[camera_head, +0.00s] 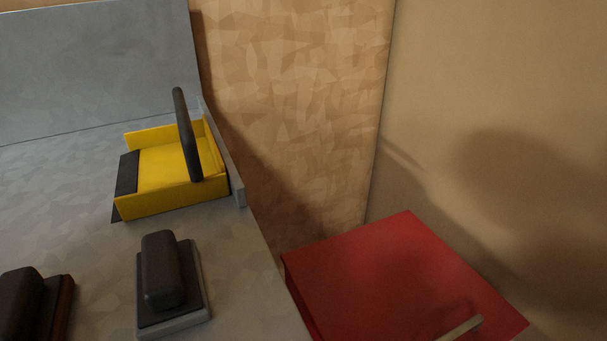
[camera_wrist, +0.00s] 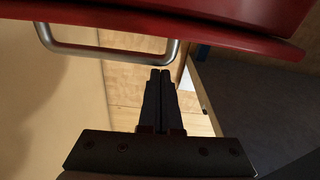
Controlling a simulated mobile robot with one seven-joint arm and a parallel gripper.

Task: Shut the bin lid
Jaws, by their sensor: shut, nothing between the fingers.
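The red bin lid (camera_head: 400,275) is at the lower right of the head view, with a pale bar handle (camera_head: 461,327) near its front edge. A red panel with a rim, seemingly the lid (camera_wrist: 230,35), crosses the top of the wrist view. Its silver handle (camera_wrist: 110,50) hangs left of my fingertips. My gripper (camera_wrist: 160,72) is shut and empty, its tips close to the handle's right end and apparently apart from it. My gripper is outside the head view. I cannot tell how far the lid stands open; the bin's inside is hidden.
A grey counter (camera_head: 90,240) is left of the bin. On it are a yellow tray-like device (camera_head: 160,185) with a dark upright handle and a dark block on a grey base (camera_head: 165,285). Another dark block (camera_head: 25,305) is at lower left. A wall (camera_head: 500,110) stands behind the bin.

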